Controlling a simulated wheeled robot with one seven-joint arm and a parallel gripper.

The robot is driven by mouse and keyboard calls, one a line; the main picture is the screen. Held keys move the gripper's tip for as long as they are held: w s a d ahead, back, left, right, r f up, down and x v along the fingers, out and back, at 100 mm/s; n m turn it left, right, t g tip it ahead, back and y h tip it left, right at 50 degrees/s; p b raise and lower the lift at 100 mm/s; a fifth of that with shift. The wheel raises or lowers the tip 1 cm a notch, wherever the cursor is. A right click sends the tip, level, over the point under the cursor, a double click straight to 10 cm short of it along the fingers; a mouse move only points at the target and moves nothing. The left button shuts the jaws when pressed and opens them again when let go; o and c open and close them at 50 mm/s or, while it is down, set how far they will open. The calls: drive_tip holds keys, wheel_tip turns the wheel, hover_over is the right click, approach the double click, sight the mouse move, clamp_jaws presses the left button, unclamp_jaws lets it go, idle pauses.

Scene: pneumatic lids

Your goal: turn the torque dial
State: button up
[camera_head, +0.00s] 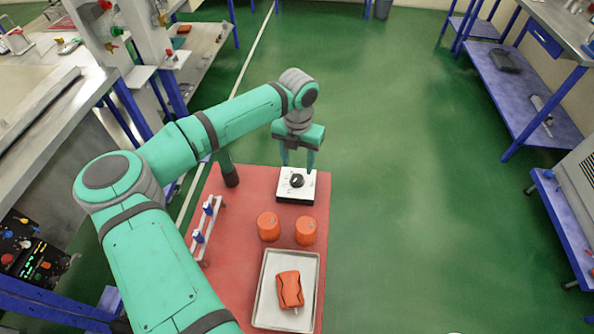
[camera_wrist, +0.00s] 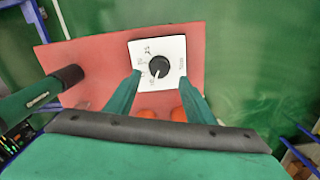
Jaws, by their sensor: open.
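The torque dial is a round black knob (camera_head: 297,181) on a white square plate (camera_head: 284,192) over a dark base, at the far end of the red table. In the wrist view the black knob (camera_wrist: 159,67) sits on the white plate (camera_wrist: 176,48), with printed marks around it and a pale pointer line toward the lower left. My gripper (camera_head: 298,172) is above the dial, pointing down, its two fingers apart and empty. In the wrist view the fingertips of my gripper (camera_wrist: 160,78) lie either side of the knob's near edge. I cannot tell the exact height gap.
Two orange cylinders (camera_head: 269,226) (camera_head: 306,230) stand nearer on the red table (camera_head: 225,270). A metal tray (camera_head: 262,312) holds an orange object (camera_head: 290,289). A small white rack (camera_head: 204,232) and a dark-based green upright (camera_head: 230,177) stand left. Green floor lies right.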

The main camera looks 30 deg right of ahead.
sight(297, 178)
drive_tip(key=shift+w+a+r, duration=0.1)
drive_tip(key=shift+r, duration=2.15)
